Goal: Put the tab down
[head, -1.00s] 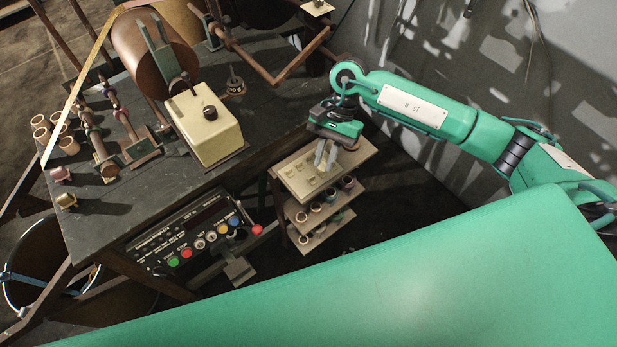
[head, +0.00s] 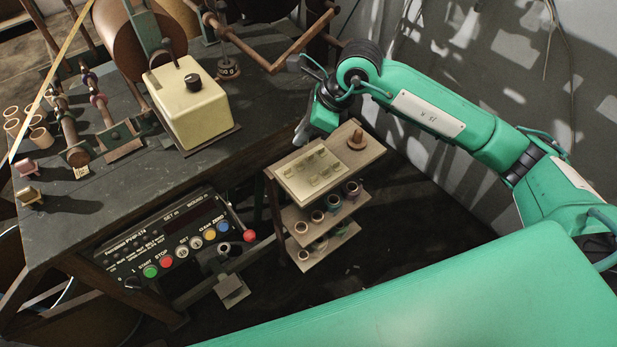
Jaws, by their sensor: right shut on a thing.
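My right gripper (head: 301,134) is to the left of the small shelf rack's top, near the right edge of the dark workbench (head: 130,200). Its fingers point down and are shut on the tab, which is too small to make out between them. Several similar pale tabs (head: 322,172) sit on a cream board (head: 290,182) on the rack's top shelf, just right of and below the gripper. A small pale piece (head: 82,172) lies by the spindle on the bench. My left gripper is not in view.
The cream machine box (head: 195,112) stands on the bench left of the gripper. A control panel (head: 175,240) with coloured buttons and a red-knobbed lever (head: 249,236) is at the bench front.

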